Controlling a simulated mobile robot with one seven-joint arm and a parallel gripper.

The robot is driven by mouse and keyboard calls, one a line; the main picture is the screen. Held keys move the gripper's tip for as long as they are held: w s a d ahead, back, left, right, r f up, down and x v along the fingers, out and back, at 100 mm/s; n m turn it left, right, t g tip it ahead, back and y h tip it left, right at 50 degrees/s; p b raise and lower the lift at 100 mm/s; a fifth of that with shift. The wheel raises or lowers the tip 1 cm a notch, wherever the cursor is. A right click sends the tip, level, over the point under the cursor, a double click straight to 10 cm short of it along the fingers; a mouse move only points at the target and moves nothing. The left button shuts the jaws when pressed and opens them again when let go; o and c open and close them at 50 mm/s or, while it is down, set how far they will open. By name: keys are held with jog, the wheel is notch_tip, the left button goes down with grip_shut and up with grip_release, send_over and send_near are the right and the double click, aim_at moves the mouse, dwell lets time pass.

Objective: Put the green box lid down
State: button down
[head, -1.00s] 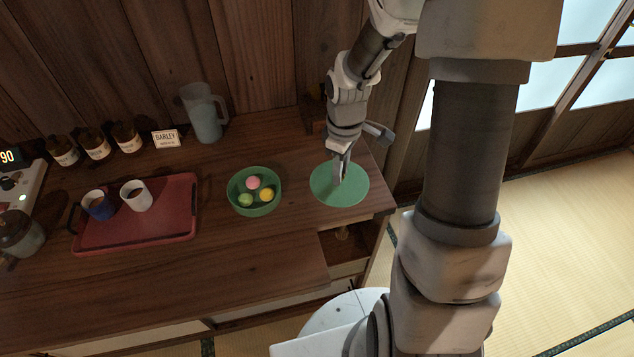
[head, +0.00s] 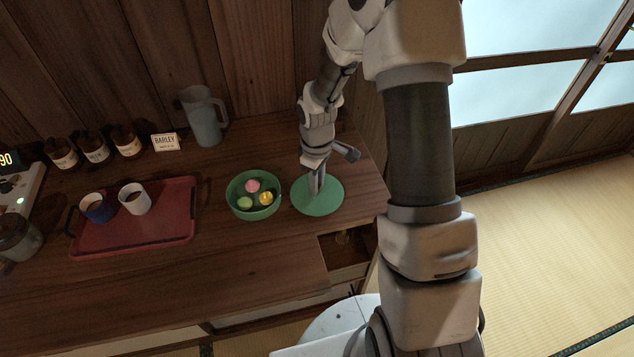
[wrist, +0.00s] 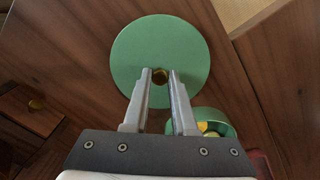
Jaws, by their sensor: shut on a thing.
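The green box lid (head: 330,200) is a flat round disc with a small knob, over the right end of the wooden counter. It also shows in the wrist view (wrist: 160,42).
A red tray (head: 150,236) with a blue cup (head: 97,208) and a white cup (head: 134,200) lies to the left. A pitcher (head: 205,120), a BARLEY sign (head: 166,142) and several jars line the back. An open drawer (head: 345,255) is below the counter's right front. The front counter is clear.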

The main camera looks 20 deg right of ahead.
jog(key=shift+f, duration=0.15)
jog(key=c, duration=0.7)
grip_release()
jog(key=s+r+m+t+p, duration=0.15)
jog(key=s+r, duration=0.25)
jog(key=r, duration=0.9)
jog(key=s+r+m+t, duration=0.1)
jog(key=s+r+m, duration=0.3)
jog(key=r, duration=0.9)
jog(key=s+r+m+t, duration=0.1)
jog(key=s+r, duration=0.1)
jog(key=s, duration=0.2)
jog(key=s+r+m+t, duration=0.1)
jog(key=s+r, duration=0.1)
jog(key=s, duration=0.2)
jog(key=s+r+m+t, duration=0.1)
jog(key=s+r, duration=0.1)
jog(key=s, duration=0.2)
jog(key=shift+s+r+m, duration=0.1)
jog(key=shift+s+m, duration=0.1)
jog(key=shift+m, duration=0.15)
